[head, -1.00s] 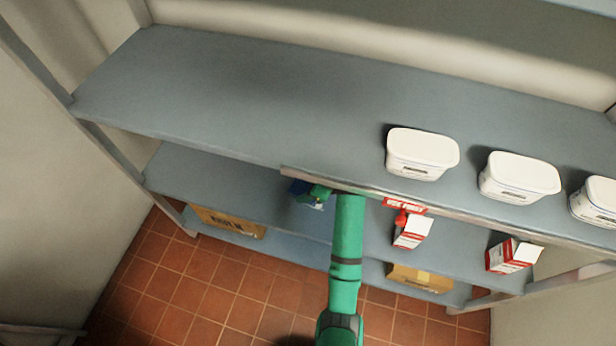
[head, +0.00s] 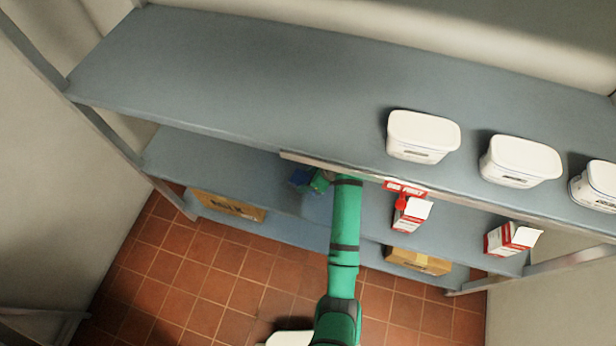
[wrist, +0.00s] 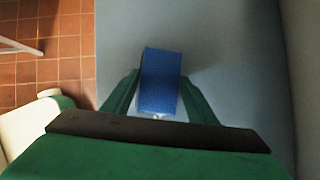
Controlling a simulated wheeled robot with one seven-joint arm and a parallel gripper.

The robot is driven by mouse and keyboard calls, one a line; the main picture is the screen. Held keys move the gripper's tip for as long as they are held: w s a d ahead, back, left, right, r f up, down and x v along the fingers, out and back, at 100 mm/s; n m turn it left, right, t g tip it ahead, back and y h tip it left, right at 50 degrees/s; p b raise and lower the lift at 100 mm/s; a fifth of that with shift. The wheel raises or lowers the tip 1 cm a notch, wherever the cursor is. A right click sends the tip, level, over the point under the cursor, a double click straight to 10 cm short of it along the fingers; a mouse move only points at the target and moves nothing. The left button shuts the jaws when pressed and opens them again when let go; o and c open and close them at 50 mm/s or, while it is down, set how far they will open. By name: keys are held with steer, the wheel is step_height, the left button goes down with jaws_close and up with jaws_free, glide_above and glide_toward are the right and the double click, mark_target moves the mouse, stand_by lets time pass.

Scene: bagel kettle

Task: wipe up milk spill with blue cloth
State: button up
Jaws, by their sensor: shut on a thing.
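The blue cloth (wrist: 161,82) is between the two green fingers of my gripper (wrist: 160,86) in the wrist view, shaped like a small block. My gripper is shut on it, over or on a blue-grey shelf surface. In the head view the cloth (head: 300,177) and my gripper (head: 320,182) are at the middle shelf (head: 200,153), just under the front edge of the upper shelf, which hides part of the wrist. I cannot make out a milk spill in either view. A small whitish spot shows at the cloth's near end in the wrist view.
White tubs (head: 422,137) stand on the upper shelf (head: 250,80). Red-and-white cartons (head: 411,212) (head: 505,240) are on the middle shelf, right of my arm. Cardboard boxes (head: 228,206) (head: 418,261) sit on the bottom shelf. The middle shelf left of my gripper is clear.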

steer(key=shift+a+f, duration=0.1)
stand_by(0.7)
steer(key=shift+f, duration=0.35)
steer(key=shift+f, duration=0.55)
stand_by(0.3)
steer(key=shift+s+d+r, duration=0.1)
steer(key=shift+s+d, duration=0.15)
steer(key=shift+d, duration=0.7)
steer(key=shift+s+d, duration=0.2)
steer(key=shift+d, duration=0.7)
steer(key=shift+s+d, duration=0.35)
steer(key=shift+d, duration=0.5)
steer(key=shift+s+d, duration=0.3)
steer(key=shift+d, duration=0.5)
steer(key=shift+a, duration=0.1)
